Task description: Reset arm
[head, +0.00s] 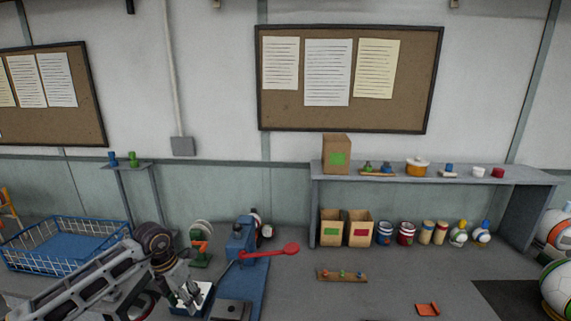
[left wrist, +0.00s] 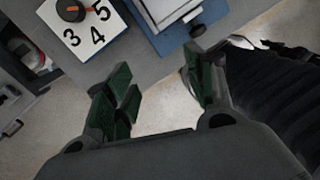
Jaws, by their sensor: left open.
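My left arm comes in from the left in the head view. Its gripper (head: 188,292) is over a white panel in a dark blue frame, left of the blue press (head: 240,238) with its red-ended lever (head: 285,250). In the left wrist view the gripper (left wrist: 157,78) shows its two dark green fingers spread wide, with nothing between them. Beyond the fingers is a white dial plate (left wrist: 88,42) with the numbers 3, 4 and 5 and a dark knob (left wrist: 70,9) with a red mark. My right gripper is in neither view.
A blue wire basket (head: 65,245) stands at the left. A grey shelf (head: 440,175) along the back wall holds small items, with boxes and cans below. A wooden strip with pegs (head: 341,276) and an orange piece (head: 428,309) lie on open grey surface. Balls (head: 556,285) are at the right.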

